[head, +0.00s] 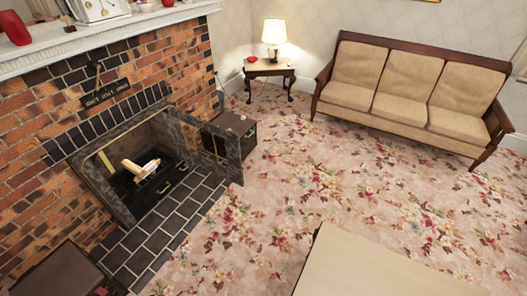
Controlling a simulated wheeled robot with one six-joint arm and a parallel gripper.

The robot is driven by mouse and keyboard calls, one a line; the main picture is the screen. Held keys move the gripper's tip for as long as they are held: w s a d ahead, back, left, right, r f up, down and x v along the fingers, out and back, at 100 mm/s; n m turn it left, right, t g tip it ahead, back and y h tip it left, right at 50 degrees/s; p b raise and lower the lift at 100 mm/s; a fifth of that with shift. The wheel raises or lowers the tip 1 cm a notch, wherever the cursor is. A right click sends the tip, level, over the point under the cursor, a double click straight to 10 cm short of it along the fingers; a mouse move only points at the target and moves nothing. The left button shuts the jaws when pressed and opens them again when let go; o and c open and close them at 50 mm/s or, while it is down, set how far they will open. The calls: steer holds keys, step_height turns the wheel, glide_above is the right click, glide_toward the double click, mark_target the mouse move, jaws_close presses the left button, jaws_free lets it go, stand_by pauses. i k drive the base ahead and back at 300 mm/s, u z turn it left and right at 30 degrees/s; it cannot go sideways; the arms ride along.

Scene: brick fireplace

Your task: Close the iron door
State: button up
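The fireplace opening (118,158) in the brick wall is uncovered, with its dark interior in plain sight. A dark grey, mottled door panel (232,172) stands at the right side of the opening, swung out over the hearth toward the room. A dark grate (160,187) with pale logs (142,168) sits inside the opening. I cannot make out a handle on the panel. My gripper is not in view.
Black hearth tiles (160,238) lie before the fireplace. A dark box (240,128) stands behind the door panel, another (62,275) at the lower left. A beige flat surface (375,270) fills the bottom right. Flowered carpet (300,180) is clear toward the sofa (410,95).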

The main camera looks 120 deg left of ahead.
mark_target(204, 141)
steer(key=i, duration=2.75)
steer(key=u, duration=2.1)
steer(key=i, duration=2.9)
steer(key=u, duration=2.5)
steer(key=i, duration=4.1)
